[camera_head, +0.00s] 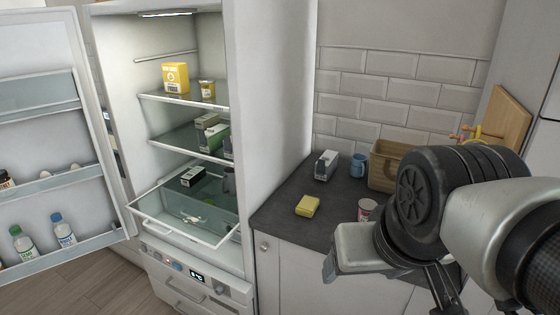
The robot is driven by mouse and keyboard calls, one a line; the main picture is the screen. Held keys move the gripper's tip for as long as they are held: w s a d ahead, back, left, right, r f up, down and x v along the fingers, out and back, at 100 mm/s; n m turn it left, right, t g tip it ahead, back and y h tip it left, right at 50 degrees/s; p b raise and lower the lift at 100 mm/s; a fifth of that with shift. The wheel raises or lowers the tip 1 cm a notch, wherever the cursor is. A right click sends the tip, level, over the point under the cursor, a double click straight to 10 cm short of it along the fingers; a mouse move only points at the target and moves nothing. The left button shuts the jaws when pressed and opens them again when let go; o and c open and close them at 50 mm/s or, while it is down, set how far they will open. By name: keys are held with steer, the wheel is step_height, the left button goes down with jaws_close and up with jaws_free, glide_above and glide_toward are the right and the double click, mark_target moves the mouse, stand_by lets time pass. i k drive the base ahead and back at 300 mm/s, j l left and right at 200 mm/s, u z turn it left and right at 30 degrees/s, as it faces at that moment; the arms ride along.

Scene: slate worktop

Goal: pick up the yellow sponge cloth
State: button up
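The yellow sponge cloth (307,206) lies flat on the dark slate worktop (275,216), near the front edge and left of my arm. It looks like a small thick yellow block and nothing touches it. My arm fills the right foreground. The pale end of my gripper (365,250) shows low in front of the worktop, right of the sponge cloth and apart from it. Its fingertips are not clearly visible, so I cannot see whether they are open or shut.
A grey-and-white box (326,165), a blue mug (359,165) and a wicker basket (384,165) stand behind the cloth. A white-and-red tin (366,210) is to its right, close to my arm. An open fridge (275,110) stands left of the worktop. A wooden board (507,112) leans at the back right.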

mark_target(307, 206)
steer(key=i+j+z, duration=0.3)
steer(key=i+j, duration=0.15)
steer(key=i+j+z, duration=0.3)
steer(key=j, duration=0.35)
steer(key=i, duration=0.1)
